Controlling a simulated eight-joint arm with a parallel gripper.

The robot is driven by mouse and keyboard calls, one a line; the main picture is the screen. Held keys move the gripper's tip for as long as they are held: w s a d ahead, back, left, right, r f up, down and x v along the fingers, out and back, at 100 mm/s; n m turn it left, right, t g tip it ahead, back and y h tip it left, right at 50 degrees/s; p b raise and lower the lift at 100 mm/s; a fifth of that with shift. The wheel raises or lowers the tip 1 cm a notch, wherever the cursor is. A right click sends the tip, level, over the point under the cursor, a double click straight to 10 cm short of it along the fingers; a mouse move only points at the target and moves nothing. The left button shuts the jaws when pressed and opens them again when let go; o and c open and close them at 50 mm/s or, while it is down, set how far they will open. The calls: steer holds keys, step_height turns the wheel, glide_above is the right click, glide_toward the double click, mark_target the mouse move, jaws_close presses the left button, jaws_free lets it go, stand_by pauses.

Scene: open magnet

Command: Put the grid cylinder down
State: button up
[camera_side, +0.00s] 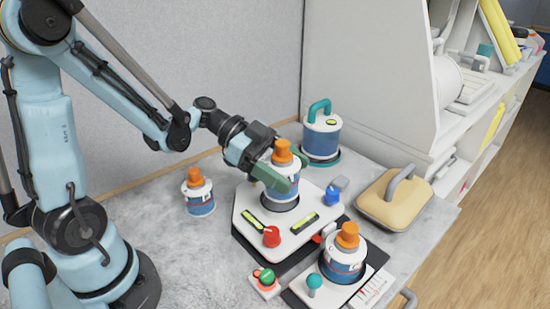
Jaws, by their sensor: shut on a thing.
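A white and blue cylinder with an orange top (282,152) is between the green fingers of my gripper (277,178). My gripper is shut on it, and the near finger hides part of its side. I take this held one as the grid cylinder. It is upright over a dark round seat (281,203) on the white angled panel (252,217). I cannot tell whether its base touches the seat. A similar orange-topped cylinder (199,199) stands on the grey bench to the left. Another one (343,263) stands on a smaller plate at the front right.
The panel carries a red knob (272,236) and a blue knob (333,194). A teal-handled canister (321,138) stands behind. A tan block with a grey handle (394,199) is right. A green button box (266,281) is in front. The bench (185,255) is clear at front left.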

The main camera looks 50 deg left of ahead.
steer(key=shift+w+a+f, duration=0.9)
steer(key=shift+a, duration=0.25)
steer(key=shift+f, duration=2.05)
steer(key=shift+f, duration=0.25)
steer(key=o, duration=1.2)
steer(key=shift+o, duration=0.2)
